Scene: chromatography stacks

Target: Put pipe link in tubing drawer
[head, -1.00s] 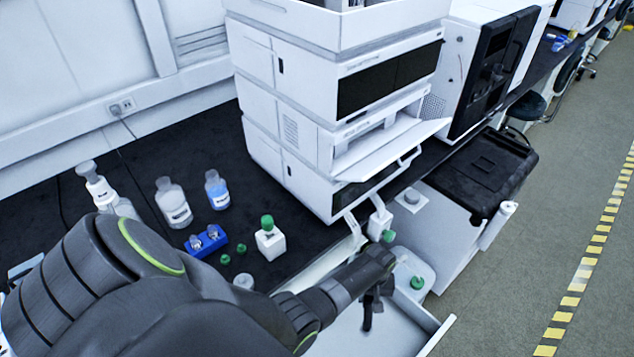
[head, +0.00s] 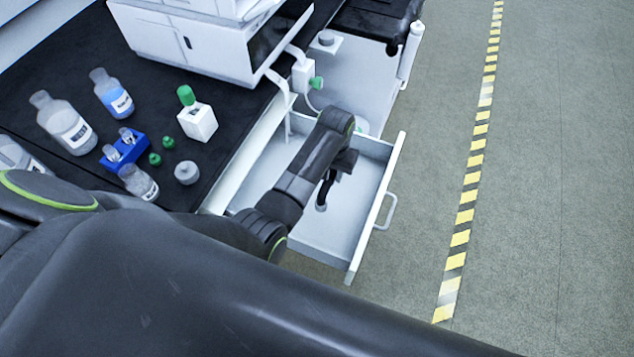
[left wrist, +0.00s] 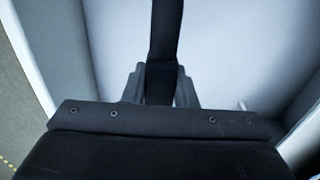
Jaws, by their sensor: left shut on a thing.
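The open tubing drawer (head: 386,152) is white, with a handle on its right side, and its floor is pale and looks bare. My left gripper (head: 333,177) is over the drawer's inside, pointing down. It is shut on the dark pipe link (head: 322,200), which hangs below the fingers with a greyish lower end. In the left wrist view the pipe link (left wrist: 166,35) is a dark strip running up from between the fingers, with pale drawer walls around it. Whether its lower end touches the drawer floor cannot be told. My right gripper is not in view.
On the black bench stand a white box with a green cap (head: 197,120), a blue vial rack (head: 124,153), several bottles and small green caps. A white instrument (head: 190,45) stands behind. A pale tube and green fitting (head: 316,83) are near the drawer's back. Floor at right is clear.

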